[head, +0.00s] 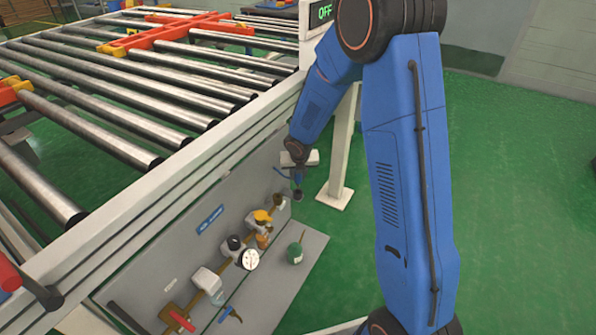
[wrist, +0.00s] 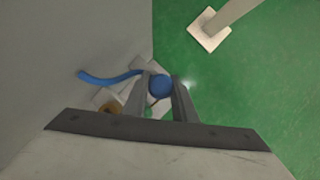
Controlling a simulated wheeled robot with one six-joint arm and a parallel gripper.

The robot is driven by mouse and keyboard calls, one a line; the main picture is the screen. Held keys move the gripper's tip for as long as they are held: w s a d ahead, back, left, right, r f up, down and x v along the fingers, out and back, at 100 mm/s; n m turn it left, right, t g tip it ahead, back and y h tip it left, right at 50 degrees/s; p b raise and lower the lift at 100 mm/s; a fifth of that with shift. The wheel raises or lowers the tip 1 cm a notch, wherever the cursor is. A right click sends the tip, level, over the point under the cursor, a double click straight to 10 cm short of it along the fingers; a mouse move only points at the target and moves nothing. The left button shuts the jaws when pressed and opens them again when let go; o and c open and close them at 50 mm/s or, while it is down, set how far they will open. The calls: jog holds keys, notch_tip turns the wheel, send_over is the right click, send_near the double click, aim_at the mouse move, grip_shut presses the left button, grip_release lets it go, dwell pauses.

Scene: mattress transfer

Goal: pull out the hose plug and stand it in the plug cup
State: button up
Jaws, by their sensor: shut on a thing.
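My gripper (head: 297,178) hangs at the far right end of the grey panel, beside the right end of the fittings row. In the wrist view my gripper (wrist: 162,98) is shut on the round blue hose plug (wrist: 160,85). A curved blue hose (wrist: 108,78) runs left from it, and part of it shows in the head view (head: 282,173). Pale fittings and a brass ring (wrist: 108,107) lie behind the fingers. I cannot tell whether the plug is in its socket or clear of it. I cannot make out the plug cup for sure.
The panel carries a white gauge (head: 248,259), a yellow knob (head: 262,216) and a red handle (head: 181,321). A green container (head: 295,252) stands on the grey shelf (head: 283,290) below. The roller conveyor is above left.

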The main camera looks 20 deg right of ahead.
aim_at(298, 183)
jog(key=shift+f, duration=0.7)
jog(key=shift+f, duration=1.85)
dwell(1.0)
jog(key=o, duration=1.2)
jog(key=v, duration=1.7)
jog(key=shift+s+r, duration=0.15)
